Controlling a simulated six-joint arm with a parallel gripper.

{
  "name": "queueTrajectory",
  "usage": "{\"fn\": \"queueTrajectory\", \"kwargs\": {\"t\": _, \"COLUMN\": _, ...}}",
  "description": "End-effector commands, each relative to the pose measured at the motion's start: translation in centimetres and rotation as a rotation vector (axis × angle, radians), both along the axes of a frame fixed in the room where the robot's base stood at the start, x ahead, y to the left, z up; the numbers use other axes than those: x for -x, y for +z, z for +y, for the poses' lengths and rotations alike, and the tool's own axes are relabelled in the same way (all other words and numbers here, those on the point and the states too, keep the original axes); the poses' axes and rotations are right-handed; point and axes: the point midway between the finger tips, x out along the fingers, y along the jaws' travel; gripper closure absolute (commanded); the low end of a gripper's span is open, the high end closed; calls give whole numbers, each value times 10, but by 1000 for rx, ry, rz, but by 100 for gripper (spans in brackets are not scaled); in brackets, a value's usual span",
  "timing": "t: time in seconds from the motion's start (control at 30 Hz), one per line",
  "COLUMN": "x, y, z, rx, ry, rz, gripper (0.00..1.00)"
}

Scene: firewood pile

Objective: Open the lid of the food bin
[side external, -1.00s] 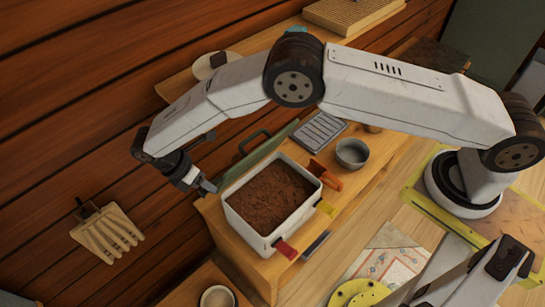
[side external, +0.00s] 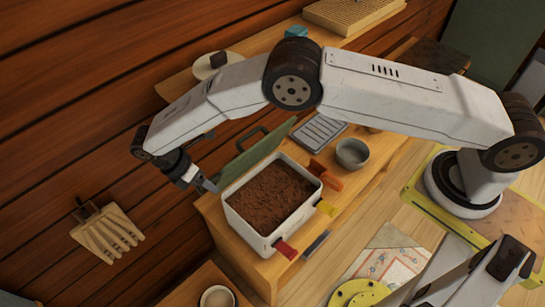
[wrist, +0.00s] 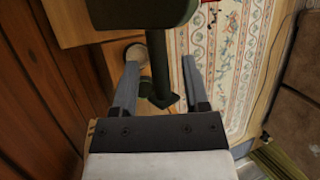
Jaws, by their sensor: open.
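The food bin (side external: 246,227) is a white open-topped box filled with brown crumbly stuff, standing on the wooden bench. Its green lid (side external: 258,153) is raised and tilted along the bin's wall-side edge, with a dark handle (side external: 250,137) on its far side. My gripper (side external: 208,185) is open at the bin's left corner, close to the lid's near end. In the wrist view my gripper (wrist: 159,66) has its two fingers apart, with a dark bar between them. I cannot tell whether anything touches the fingers.
A grey bowl (side external: 352,153), a slotted grey tray (side external: 319,131) and an orange clip (side external: 325,175) lie near the bin. Red (side external: 286,249) and yellow (side external: 326,207) tabs stick out from its front. The plank wall is close behind my gripper.

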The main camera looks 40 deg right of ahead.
Motion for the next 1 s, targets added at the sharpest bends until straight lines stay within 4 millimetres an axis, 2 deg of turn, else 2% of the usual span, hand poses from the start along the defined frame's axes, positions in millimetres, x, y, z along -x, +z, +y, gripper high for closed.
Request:
{"fn": "queueTrajectory", "kwargs": {"t": 0.27, "x": 3, "y": 1, "z": 1, "rx": -1, "ry": 1, "rz": -1, "gripper": 42}}
{"fn": "queueTrajectory", "kwargs": {"t": 0.47, "x": 12, "y": -2, "z": 1, "rx": -1, "ry": 1, "rz": 0, "gripper": 42}}
{"fn": "queueTrajectory", "kwargs": {"t": 0.73, "x": 37, "y": -13, "z": 2, "rx": -1, "ry": 1, "rz": 2, "gripper": 42}}
{"fn": "queueTrajectory", "kwargs": {"t": 1.0, "x": 68, "y": -36, "z": 1, "rx": 0, "ry": 2, "rz": 2, "gripper": 42}}
